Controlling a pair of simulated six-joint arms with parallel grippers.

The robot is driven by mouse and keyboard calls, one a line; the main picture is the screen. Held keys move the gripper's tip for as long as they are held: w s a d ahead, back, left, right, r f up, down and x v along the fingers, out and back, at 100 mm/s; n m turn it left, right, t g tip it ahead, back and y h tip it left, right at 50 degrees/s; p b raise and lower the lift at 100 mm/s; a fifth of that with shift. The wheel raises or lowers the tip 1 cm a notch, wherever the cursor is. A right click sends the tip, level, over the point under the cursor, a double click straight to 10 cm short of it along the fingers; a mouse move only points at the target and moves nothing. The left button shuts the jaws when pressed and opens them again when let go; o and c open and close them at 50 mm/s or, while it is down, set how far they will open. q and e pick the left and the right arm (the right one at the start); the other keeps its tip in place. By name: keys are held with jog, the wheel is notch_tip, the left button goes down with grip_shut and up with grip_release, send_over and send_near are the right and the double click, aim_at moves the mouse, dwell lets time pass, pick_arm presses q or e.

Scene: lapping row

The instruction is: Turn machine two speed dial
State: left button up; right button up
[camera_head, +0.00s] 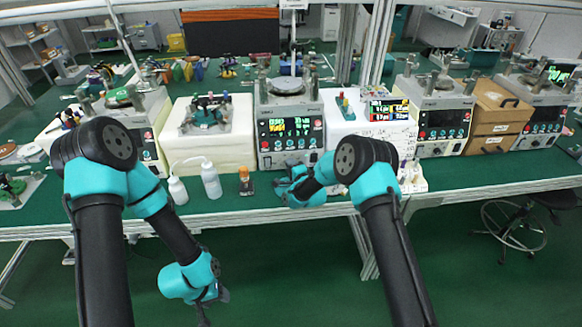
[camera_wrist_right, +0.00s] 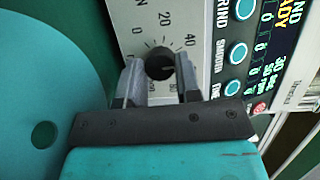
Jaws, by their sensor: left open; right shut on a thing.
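The speed dial is a black round knob (camera_wrist_right: 160,63) on a pale panel marked 0, 20, 40, 60 in the right wrist view. My right gripper (camera_wrist_right: 158,76) is shut on the knob, one finger on each side. In the head view the right wrist is low in front of the second machine from the left (camera_head: 290,125), whose display is lit. The dial and the right fingertips are hidden there by my own arm. My left gripper (camera_head: 207,303) hangs below the front edge of the bench, open and away from the machines.
Other machines (camera_head: 440,112) stand along the row. A green button column (camera_wrist_right: 236,52) is close to the right of the dial.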

dwell(0.3)
jog(key=o, duration=0.9)
jog(key=shift+s, duration=0.1)
jog(key=v, duration=1.7)
jog(key=shift+s+d+f, duration=0.1)
jog(key=shift+d+f, duration=0.05)
jog(key=shift+f, duration=0.05)
